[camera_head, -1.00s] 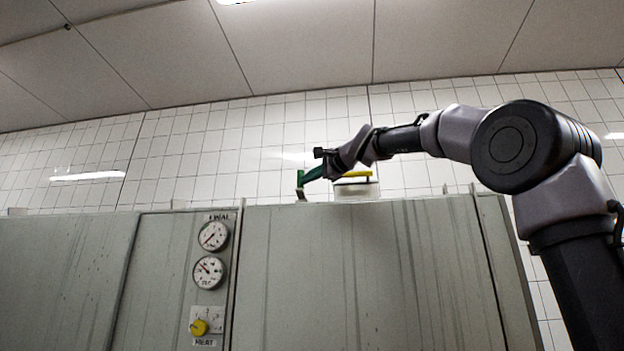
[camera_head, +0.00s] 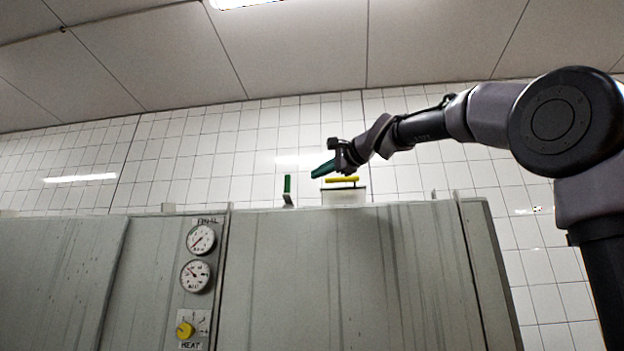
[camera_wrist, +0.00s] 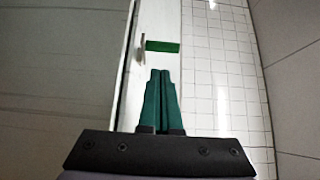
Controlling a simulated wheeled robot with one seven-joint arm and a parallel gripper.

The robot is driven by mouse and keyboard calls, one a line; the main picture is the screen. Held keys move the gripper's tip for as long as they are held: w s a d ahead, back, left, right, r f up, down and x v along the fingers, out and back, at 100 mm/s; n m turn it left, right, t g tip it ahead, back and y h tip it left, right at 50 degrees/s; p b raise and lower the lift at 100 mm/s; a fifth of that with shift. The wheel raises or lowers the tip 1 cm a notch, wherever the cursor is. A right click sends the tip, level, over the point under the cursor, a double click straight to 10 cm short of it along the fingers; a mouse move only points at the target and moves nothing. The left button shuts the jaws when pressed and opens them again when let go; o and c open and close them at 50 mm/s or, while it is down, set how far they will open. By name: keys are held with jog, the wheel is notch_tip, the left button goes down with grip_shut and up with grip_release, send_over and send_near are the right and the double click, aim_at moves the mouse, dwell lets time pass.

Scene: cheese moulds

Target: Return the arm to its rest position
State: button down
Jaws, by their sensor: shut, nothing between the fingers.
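My gripper (camera_head: 323,170) is in the upper middle of the head view, held in the air above the top edge of the grey cabinet. Its green fingers are together and empty in the wrist view (camera_wrist: 160,75). My arm reaches in from the right. A green upright piece (camera_head: 287,184) on a small bracket stands on the cabinet top, left of my gripper and apart from it. It also shows in the wrist view (camera_wrist: 162,46), just beyond the fingertips.
The grey cabinet (camera_head: 300,270) fills the lower part of the head view, with two gauges (camera_head: 201,239) and a yellow knob (camera_head: 185,329). A white box (camera_head: 345,197) with a yellow bar (camera_head: 341,179) stands on top, below my gripper. Behind is a tiled wall (camera_head: 420,180).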

jog(key=shift+s+a+v, duration=0.1)
jog(key=shift+a+v, duration=0.05)
jog(key=shift+v, duration=0.75)
jog(key=shift+s+a+v, duration=0.1)
jog(key=shift+v, duration=0.75)
jog(key=s+d+f+n+g+h, duration=0.2)
jog(key=s+d+f, duration=0.3)
jog(key=f, duration=1.1)
jog(key=s+d+f+n+g+h, duration=0.2)
jog(key=s+d+f+h, duration=0.2)
jog(key=f, duration=1.3)
jog(key=s+d+f+n+g+h, duration=0.2)
jog(key=s+d+f, duration=0.5)
jog(key=f, duration=1)
jog(key=shift+s+d+g+h, duration=0.2)
jog(key=shift+d+g+h, duration=0.3)
jog(key=shift+d+g, duration=0.15)
